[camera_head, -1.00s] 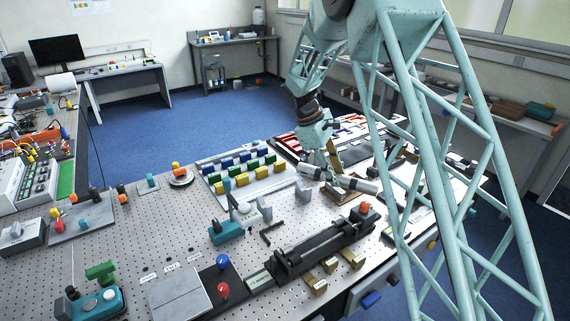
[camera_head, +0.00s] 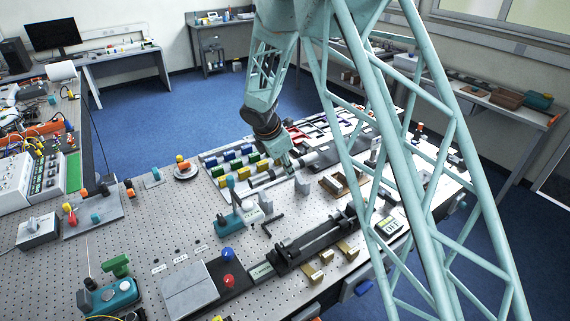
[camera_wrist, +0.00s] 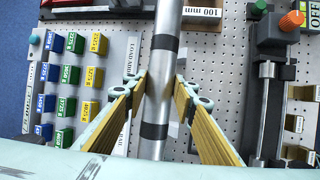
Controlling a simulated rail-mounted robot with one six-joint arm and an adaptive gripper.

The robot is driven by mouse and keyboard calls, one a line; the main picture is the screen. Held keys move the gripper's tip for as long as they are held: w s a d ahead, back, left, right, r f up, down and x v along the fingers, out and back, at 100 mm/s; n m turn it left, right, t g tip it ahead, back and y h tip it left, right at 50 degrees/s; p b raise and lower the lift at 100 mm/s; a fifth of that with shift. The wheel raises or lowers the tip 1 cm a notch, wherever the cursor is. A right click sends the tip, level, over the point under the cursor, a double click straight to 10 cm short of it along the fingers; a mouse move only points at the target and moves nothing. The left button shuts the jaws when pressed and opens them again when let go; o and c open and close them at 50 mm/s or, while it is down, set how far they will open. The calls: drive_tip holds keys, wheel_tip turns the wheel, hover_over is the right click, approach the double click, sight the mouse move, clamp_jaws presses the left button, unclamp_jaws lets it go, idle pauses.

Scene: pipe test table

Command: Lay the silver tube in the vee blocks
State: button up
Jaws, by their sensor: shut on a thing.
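The silver tube (camera_wrist: 166,25) runs up and down through the middle of the wrist view, with dark bands around it. My gripper (camera_wrist: 160,98) is shut on it, with a gold-padded finger on either side. In the head view my gripper (camera_head: 289,168) holds the tube (camera_head: 263,179) roughly level above the table. Two grey vee blocks (camera_head: 302,184) (camera_head: 266,201) stand on the perforated table just in front of the tube. They are apart from the tube as far as I can tell.
Rows of blue, green and yellow blocks (camera_wrist: 72,75) lie left of the tube. A brown open frame (camera_head: 333,186) sits to the right. A long black vise-like fixture (camera_head: 318,238) and brass blocks (camera_head: 326,256) are nearer. A teal device (camera_head: 229,222) stands left of the vee blocks.

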sight(280, 173)
drive_tip(key=shift+a+f, duration=0.1)
idle(0.6)
drive_tip(key=shift+f+b, duration=3.15)
drive_tip(key=shift+f, duration=0.75)
drive_tip(key=shift+f+b, duration=0.35)
drive_tip(key=shift+f, duration=0.05)
drive_tip(key=o, duration=1.2)
drive_tip(key=shift+c, duration=0.2)
drive_tip(key=shift+v, duration=6)
